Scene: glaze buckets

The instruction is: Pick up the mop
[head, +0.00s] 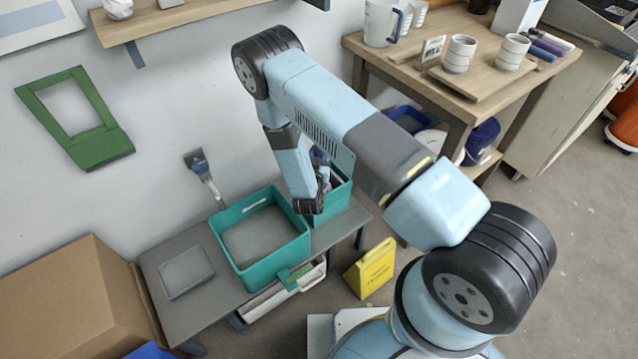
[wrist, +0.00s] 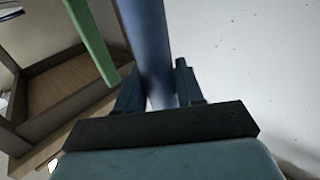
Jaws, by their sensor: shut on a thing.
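My gripper shows in the wrist view (wrist: 160,100), its two dark fingers on either side of a blue pole, which I take for the mop's handle (wrist: 150,45). It is shut on this pole, which runs up out of the top of the picture. The mop's head is out of the wrist view. In the head view my gripper is mostly hidden beside the wrist end of my arm, at the rear teal bucket (head: 338,203). The mop cannot be made out clearly there.
A large teal bucket (head: 216,228) stands on a low grey bench (head: 200,312). A tool with a blue-grey head (head: 197,163) is by the wall. A cardboard box (head: 70,300) is at left, a yellow floor sign (head: 372,268) right of the bench, a wooden table (head: 395,62) behind.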

